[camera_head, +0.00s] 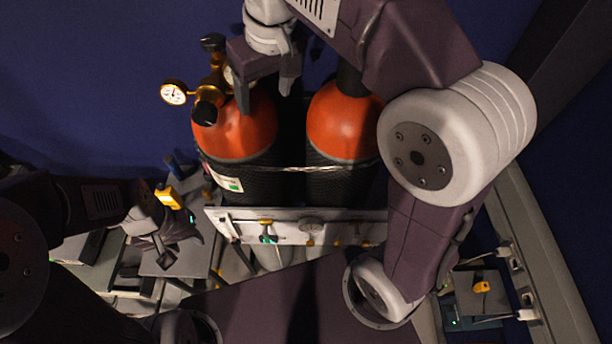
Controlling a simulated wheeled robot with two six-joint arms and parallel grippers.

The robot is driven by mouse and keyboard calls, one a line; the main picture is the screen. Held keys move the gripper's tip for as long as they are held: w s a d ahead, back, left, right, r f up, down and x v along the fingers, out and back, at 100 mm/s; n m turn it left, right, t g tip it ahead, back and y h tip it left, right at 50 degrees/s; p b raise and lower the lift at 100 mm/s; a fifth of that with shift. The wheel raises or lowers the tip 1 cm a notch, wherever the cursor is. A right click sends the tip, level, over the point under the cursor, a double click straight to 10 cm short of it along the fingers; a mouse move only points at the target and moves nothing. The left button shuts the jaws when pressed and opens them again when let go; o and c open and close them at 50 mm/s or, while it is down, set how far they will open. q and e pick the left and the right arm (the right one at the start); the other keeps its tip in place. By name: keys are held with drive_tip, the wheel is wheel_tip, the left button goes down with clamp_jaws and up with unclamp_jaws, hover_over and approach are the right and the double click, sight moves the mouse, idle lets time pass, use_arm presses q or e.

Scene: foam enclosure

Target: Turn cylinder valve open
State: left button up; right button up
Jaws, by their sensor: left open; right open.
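Two gas cylinders with orange shoulders and dark bodies stand side by side, the left cylinder (240,135) and the right cylinder (338,125). A brass regulator (216,82) with a round white gauge (173,92) and black knobs (213,42) sits at the top of the left cylinder. My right gripper (266,95) is open, over the top of the left cylinder, right of the regulator. It hides the valve there; contact cannot be told. The right cylinder's top is partly hidden by my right arm. My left gripper (153,248) is open and empty at the lower left, away from the cylinders.
A strap (290,169) runs across both cylinders. A pale panel (290,228) with small fittings stands in front of them. Equipment crowds the lower left, including a yellow device (168,196). A box with a yellow item (482,287) is at lower right. Blue walls lie behind.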

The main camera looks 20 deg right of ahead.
drive_tip(key=s+d+f+m+b, duration=0.1)
drive_tip(key=d+f+b, duration=0.2)
drive_tip(key=f, duration=0.7)
drive_tip(key=s+d+f+m+g+b, duration=0.1)
drive_tip(key=f+b, duration=0.4)
drive_tip(key=f, duration=0.5)
drive_tip(key=shift+s+d+f+g+h+b, duration=0.3)
drive_tip(key=shift+s+d, duration=0.35)
drive_tip(key=shift+d, duration=0.5)
drive_tip(key=shift+s, duration=0.1)
drive_tip(key=s+d+f+m, duration=0.1)
drive_tip(key=s+f, duration=0.3)
drive_tip(key=f, duration=0.4)
drive_tip(key=s+d+f+m+b, duration=0.1)
drive_tip(key=s+d+f, duration=0.2)
drive_tip(key=s+f, duration=0.2)
wheel_tip(320, 180, down, 4)
drive_tip(key=shift+d+r, duration=0.15)
drive_tip(key=shift+d, duration=0.1)
